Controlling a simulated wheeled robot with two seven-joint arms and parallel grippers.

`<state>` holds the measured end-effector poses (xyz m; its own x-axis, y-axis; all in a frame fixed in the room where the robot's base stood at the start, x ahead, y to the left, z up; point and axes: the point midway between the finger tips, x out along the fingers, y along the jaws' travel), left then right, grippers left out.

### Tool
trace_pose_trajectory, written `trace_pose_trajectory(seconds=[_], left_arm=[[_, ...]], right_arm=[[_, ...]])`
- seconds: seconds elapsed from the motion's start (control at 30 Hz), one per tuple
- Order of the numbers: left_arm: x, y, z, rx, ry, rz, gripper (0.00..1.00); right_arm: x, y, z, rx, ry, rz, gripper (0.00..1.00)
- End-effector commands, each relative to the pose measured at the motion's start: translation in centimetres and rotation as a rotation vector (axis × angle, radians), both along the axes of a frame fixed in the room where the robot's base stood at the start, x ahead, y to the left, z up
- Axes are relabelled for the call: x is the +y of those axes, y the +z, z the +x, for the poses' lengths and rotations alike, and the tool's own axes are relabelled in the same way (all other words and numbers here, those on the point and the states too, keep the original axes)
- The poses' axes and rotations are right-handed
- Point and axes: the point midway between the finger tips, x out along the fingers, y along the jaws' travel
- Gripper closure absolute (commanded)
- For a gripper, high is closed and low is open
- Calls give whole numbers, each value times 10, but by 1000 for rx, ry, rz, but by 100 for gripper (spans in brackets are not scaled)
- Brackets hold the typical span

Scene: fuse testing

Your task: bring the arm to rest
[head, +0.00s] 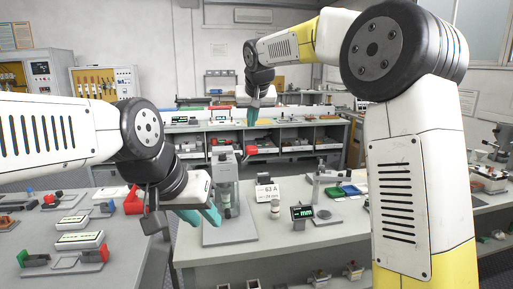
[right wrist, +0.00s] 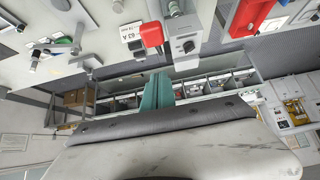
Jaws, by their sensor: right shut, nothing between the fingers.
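My right gripper (head: 253,112) hangs from the raised right arm in the upper middle of the head view, with its teal fingers together and empty. In the right wrist view, its closed fingers (right wrist: 157,92) show near the middle with nothing between them. My left gripper (head: 203,215) is low at centre left in the head view, over the gap beside the grey test press. Its two teal fingertips look apart, and I see nothing between them. The press (head: 226,185) with a red handle stands just right of the left gripper.
The front table (head: 190,250) holds the press, a "63 A" sign (head: 267,190), a small cylinder (head: 275,208), a display (head: 301,214) and a stand (head: 326,185). The left table (head: 120,262) carries several fuse fixtures. A shelved bench (head: 300,128) is behind.

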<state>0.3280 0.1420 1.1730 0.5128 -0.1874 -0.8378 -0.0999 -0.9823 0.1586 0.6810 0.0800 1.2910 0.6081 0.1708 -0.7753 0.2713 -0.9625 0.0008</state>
Motion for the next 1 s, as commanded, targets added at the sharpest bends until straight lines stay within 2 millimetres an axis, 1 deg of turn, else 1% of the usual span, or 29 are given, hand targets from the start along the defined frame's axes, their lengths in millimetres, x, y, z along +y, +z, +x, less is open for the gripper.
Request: trace_pose_trajectory(seconds=[0.07, 0.13, 0.17, 0.27, 0.3, 0.37, 0.4, 0.47, 0.5, 0.57, 0.6, 0.67, 0.7, 0.8, 0.9, 1.0], left_arm=[[0, 0, 0, 0, 0, 0, 69], [0, 0, 0, 0, 0, 0, 69], [0, 0, 0, 0, 0, 0, 69], [0, 0, 0, 0, 0, 0, 69], [0, 0, 0, 0, 0, 0, 69], [0, 0, 0, 0, 0, 0, 69], [0, 0, 0, 0, 0, 0, 69], [0, 0, 0, 0, 0, 0, 69], [0, 0, 0, 0, 0, 0, 69], [0, 0, 0, 0, 0, 0, 69], [0, 0, 0, 0, 0, 0, 69], [0, 0, 0, 0, 0, 0, 69], [0, 0, 0, 0, 0, 0, 69], [0, 0, 0, 0, 0, 0, 69], [0, 0, 0, 0, 0, 0, 69], [0, 0, 0, 0, 0, 0, 69]], right_arm=[[-4, 1, -2, 1, -2, 1, 100], [-15, 3, -10, 5, -8, 4, 100], [-23, 4, -16, 9, -11, 7, 100], [-60, 7, -45, 26, -28, 16, 100], [-78, 7, -61, 36, -36, 20, 100], [-104, 5, -89, 50, -48, 30, 100], [-120, 1, -108, 60, -57, 37, 100], [-142, -6, -138, 74, -70, 46, 100], [-155, -12, -158, 83, -77, 53, 100], [-173, -22, -189, 96, -91, 64, 100], [-183, -30, -210, 103, -100, 72, 100], [-196, -44, -240, 115, -113, 83, 100], [-203, -54, -259, 120, -123, 91, 100], [-215, -79, -301, 133, -140, 109, 100], [-220, -100, -330, 145, -153, 122, 100], [-222, -113, -347, 150, -161, 131, 100]])
